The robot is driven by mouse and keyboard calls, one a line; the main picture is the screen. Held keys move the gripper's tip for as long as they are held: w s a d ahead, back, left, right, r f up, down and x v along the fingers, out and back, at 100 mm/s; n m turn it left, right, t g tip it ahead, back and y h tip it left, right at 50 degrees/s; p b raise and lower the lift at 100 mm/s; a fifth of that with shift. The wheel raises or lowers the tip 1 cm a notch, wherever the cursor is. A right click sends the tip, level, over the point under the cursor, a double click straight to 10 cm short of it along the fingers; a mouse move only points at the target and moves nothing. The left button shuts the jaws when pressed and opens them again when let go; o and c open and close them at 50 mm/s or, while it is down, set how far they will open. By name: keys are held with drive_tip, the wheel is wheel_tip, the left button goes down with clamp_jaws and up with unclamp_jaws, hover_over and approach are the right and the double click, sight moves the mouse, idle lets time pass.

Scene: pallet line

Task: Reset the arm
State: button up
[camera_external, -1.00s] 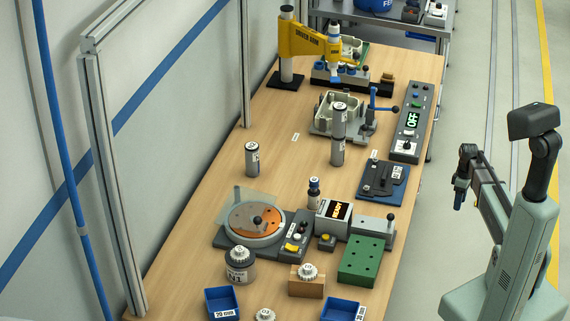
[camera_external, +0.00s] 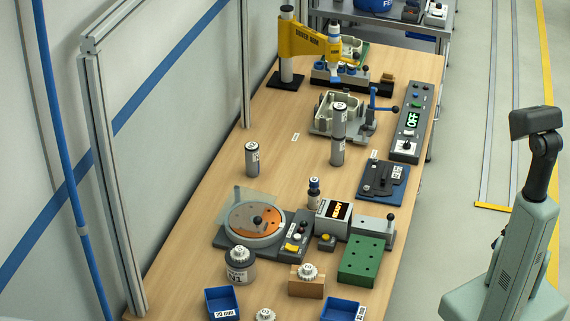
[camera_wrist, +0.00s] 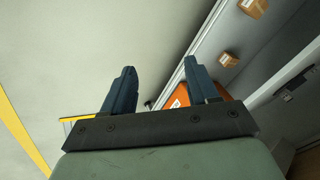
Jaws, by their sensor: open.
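My gripper (camera_wrist: 160,85) shows in the wrist view, with its two dark blue fingers apart and nothing between them. It faces pale grey floor away from the workbench. In the external view my arm stands at the right, off the bench's right edge. The gripper is hidden there behind my own arm links, with only a small dark part of the arm showing at their left side.
The wooden workbench (camera_external: 215,180) carries a turntable fixture (camera_external: 256,222), a green block (camera_external: 362,260), blue bins (camera_external: 222,303), a yellow arm press (camera_external: 308,40) and a control box (camera_external: 411,122). Cardboard boxes (camera_wrist: 229,60) show in the wrist view. The floor beside the bench is clear.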

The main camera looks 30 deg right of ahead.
drive_tip(key=s+a+f+g, duration=0.2)
drive_tip(key=a, duration=0.8)
drive_tip(key=s+a+f+g+y, duration=0.1)
drive_tip(key=s+a+f+g, duration=0.15)
drive_tip(key=a, duration=0.65)
drive_tip(key=s+a+f+g, duration=0.1)
drive_tip(key=s+a+f, duration=0.15)
drive_tip(key=a, duration=0.75)
drive_tip(key=s+a+r+n+g+h, duration=0.2)
drive_tip(key=s+a+g+h, duration=0.2)
drive_tip(key=s+a, duration=1)
drive_tip(key=shift+s+a+r+g, duration=0.25)
drive_tip(key=shift+s+r+g, duration=0.15)
drive_tip(key=shift+g, duration=0.25)
